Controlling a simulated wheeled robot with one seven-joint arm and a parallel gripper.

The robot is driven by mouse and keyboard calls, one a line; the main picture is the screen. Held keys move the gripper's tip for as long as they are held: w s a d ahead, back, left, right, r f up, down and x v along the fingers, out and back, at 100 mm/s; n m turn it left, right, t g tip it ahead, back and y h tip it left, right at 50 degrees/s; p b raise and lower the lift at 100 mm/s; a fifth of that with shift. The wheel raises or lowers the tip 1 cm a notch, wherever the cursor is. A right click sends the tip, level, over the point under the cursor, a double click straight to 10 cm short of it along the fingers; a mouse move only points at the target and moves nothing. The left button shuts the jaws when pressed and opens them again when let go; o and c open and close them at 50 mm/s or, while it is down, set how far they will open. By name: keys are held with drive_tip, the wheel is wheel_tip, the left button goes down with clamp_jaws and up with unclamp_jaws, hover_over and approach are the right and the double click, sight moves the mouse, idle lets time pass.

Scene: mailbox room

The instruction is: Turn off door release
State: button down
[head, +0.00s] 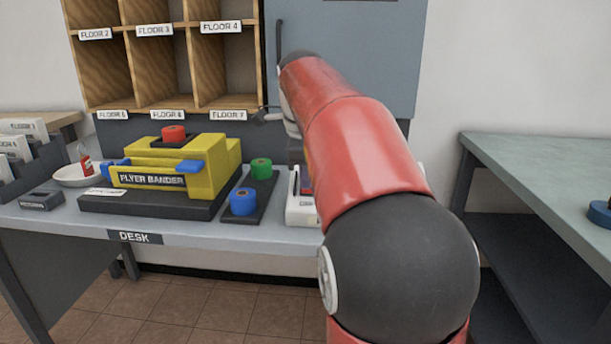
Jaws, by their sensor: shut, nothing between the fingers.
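No label reading door release is legible. A small white box (303,209) with a dark and reddish part on its face stands at the desk's right end, partly hidden behind my red arm. I cannot tell whether it is the door release or what state it is in. My gripper (262,117) shows only in part at the far end of my arm, in front of the lower right corner of the wooden pigeonholes. It is shut and empty, above and to the left of the white box, apart from it.
The desk (180,230) holds a yellow flyer bander (190,150), green (261,169) and blue (243,202) rolls, and a white bowl (75,178). Wooden pigeonholes (188,60) and a blue-grey panel (385,50) stand behind. A grey-green table (540,170) is at right.

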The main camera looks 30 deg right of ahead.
drive_tip(key=f+b, duration=0.1)
drive_tip(key=t+b, duration=0.1)
drive_tip(key=b, duration=0.1)
drive_tip(key=shift+s+a+f+h, duration=0.1)
drive_tip(key=shift+s+f+h, duration=0.05)
drive_tip(key=shift+f+h, duration=0.2)
drive_tip(key=shift+f+t+b, duration=0.2)
drive_tip(key=shift+t+b, duration=0.1)
drive_tip(key=shift+b, duration=0.6)
drive_tip(key=shift+r+p, duration=0.4)
drive_tip(key=shift+p, duration=0.1)
drive_tip(key=shift+r+p, duration=0.75)
drive_tip(key=shift+p, duration=0.05)
drive_tip(key=shift+r, duration=0.1)
